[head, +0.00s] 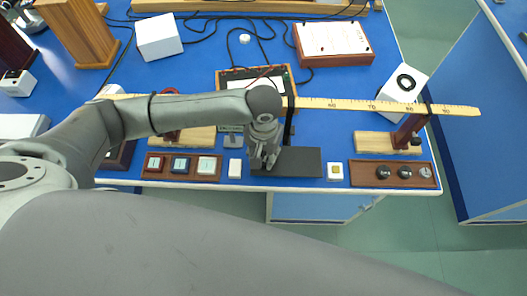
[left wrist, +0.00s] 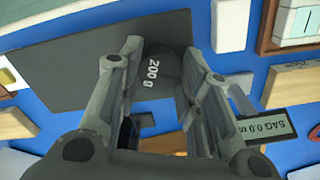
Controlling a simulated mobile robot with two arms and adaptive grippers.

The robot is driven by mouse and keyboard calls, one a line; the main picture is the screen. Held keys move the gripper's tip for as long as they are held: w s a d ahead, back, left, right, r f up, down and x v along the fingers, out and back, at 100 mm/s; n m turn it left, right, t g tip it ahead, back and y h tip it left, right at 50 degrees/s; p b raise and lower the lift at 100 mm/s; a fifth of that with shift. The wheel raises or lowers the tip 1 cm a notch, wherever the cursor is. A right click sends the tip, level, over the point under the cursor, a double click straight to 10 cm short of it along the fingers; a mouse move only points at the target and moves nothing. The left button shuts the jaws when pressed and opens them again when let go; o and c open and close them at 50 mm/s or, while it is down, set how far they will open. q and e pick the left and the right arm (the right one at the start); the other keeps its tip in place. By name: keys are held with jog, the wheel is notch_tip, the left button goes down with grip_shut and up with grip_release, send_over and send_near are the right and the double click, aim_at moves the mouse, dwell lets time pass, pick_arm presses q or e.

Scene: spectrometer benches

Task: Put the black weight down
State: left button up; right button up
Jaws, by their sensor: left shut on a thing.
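The black weight (left wrist: 162,72), marked "200 g", sits between the fingers of my left gripper (left wrist: 162,56) in the left wrist view. The fingers are shut on its sides. In the head view my left gripper (head: 264,160) points down over the left part of a dark grey mat (head: 303,163) at the bench's front edge. The mat also lies behind the weight in the left wrist view (left wrist: 65,62). In the head view the fingers mostly hide the weight. I cannot tell whether its underside touches the mat. My right gripper is not in view.
A long yellow ruler (head: 345,104) spans the bench behind the mat, near a wooden support (head: 372,143). A small white block (head: 235,168) stands left of the mat, another (head: 334,171) right of it. A brown tray (head: 409,183) with dark knobs is farther right. The mat's right part is clear.

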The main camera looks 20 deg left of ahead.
aim_at(264, 157)
pick_arm(q)
jog(key=shift+f, duration=0.15)
jog(key=o, duration=1.2)
jog(key=shift+c, duration=0.2)
notch_tip(264, 157, up, 12)
jog(key=b, duration=0.1)
